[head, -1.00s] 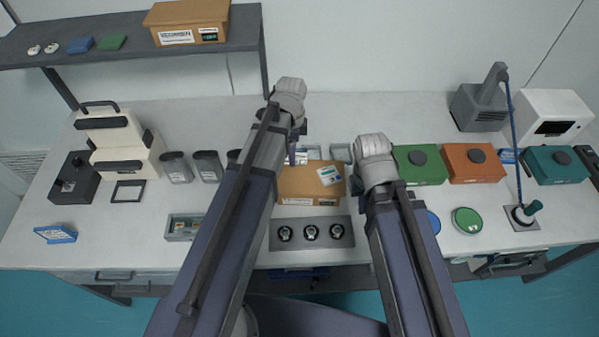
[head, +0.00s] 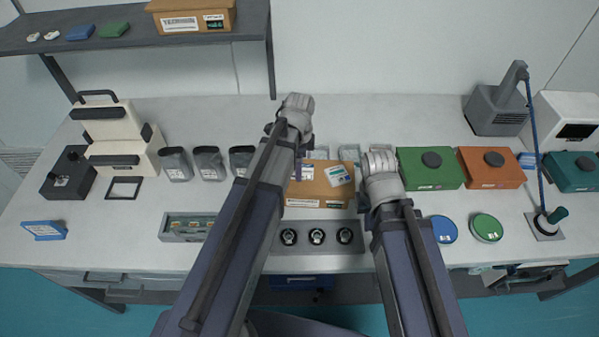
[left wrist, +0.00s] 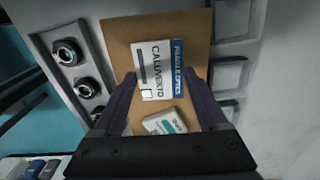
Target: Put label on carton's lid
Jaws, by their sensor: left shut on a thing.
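The brown carton (head: 318,203) sits mid-table, its lid facing up. A white-and-green sticker (head: 340,175) lies on the right part of the lid and also shows in the left wrist view (left wrist: 164,122). My left gripper (left wrist: 158,84) is shut on a white label with a blue band (left wrist: 158,66), over the lid. Whether the label touches the lid is unclear. In the head view, my left arm hides part of this label and the carton's left side. My right gripper (head: 364,196) is beside the carton's right side; its fingers are too hidden to judge.
A grey holder with three round black-and-white pieces (head: 317,237) lies in front of the carton. Small grey trays (head: 349,153) stand behind it. Green (head: 430,170) and orange (head: 490,168) boxes stand right, dark grey bins (head: 209,162) left. The front-left table is partly clear.

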